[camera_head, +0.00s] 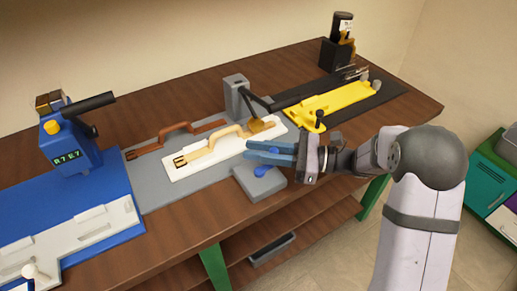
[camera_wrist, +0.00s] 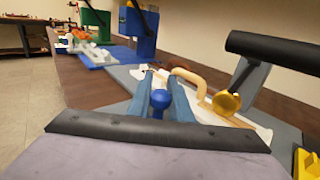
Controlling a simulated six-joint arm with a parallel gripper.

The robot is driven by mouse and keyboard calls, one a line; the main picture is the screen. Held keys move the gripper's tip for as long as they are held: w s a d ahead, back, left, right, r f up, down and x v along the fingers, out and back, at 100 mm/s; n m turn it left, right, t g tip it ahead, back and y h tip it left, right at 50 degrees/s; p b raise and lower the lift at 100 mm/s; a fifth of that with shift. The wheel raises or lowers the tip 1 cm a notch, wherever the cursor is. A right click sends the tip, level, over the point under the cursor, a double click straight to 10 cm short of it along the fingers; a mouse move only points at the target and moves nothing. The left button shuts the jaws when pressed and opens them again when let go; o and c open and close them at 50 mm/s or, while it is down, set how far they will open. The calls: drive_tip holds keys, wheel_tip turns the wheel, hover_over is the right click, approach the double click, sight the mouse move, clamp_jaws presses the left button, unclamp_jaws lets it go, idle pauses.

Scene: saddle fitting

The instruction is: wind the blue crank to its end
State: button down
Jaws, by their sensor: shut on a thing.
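The blue crank (camera_head: 260,171) sits on a small grey block (camera_head: 262,187) at the front edge of the bench. Its round blue knob (camera_wrist: 158,99) shows between the two blue fingers in the wrist view. My gripper (camera_head: 250,151) reaches in from the right, low over the block, and is shut on the crank. In the wrist view my gripper (camera_wrist: 158,80) has a finger on each side of the knob. The fingers cover part of the crank in the head view, so its turn angle cannot be read.
Behind the block, a tan curved part (camera_head: 215,147) lies on a white plate (camera_head: 187,176), beside a grey post (camera_head: 236,97) with a black lever. A yellow fixture (camera_head: 335,103) stands right. A blue machine (camera_head: 72,150) with a display stands left.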

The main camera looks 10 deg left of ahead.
drive_tip(key=n+g, duration=0.1)
drive_tip(key=g, duration=0.1)
drive_tip(key=n+g+h+p, duration=0.1)
drive_tip(key=g, duration=0.1)
drive_tip(key=a+n+g+p, duration=0.1)
drive_tip(key=n+g, duration=0.1)
drive_tip(key=shift+s+h, duration=0.25)
drive_tip(key=shift+h, duration=0.05)
drive_tip(key=shift+s+a+n+g+h, duration=0.15)
drive_tip(key=shift+n+g+h, duration=0.5)
drive_tip(key=shift+g, duration=0.3)
drive_tip(key=shift+s+a+n+g+h, duration=0.15)
drive_tip(key=shift+n+g+h, duration=0.3)
drive_tip(key=shift+n+g, duration=0.4)
drive_tip(key=shift+g+p, duration=0.3)
drive_tip(key=c, duration=1.6)
unclamp_jaws()
drive_tip(key=shift+d+m+t+y, duration=0.15)
drive_tip(key=shift+m+t+y, duration=0.15)
drive_tip(key=shift+m+t, duration=0.15)
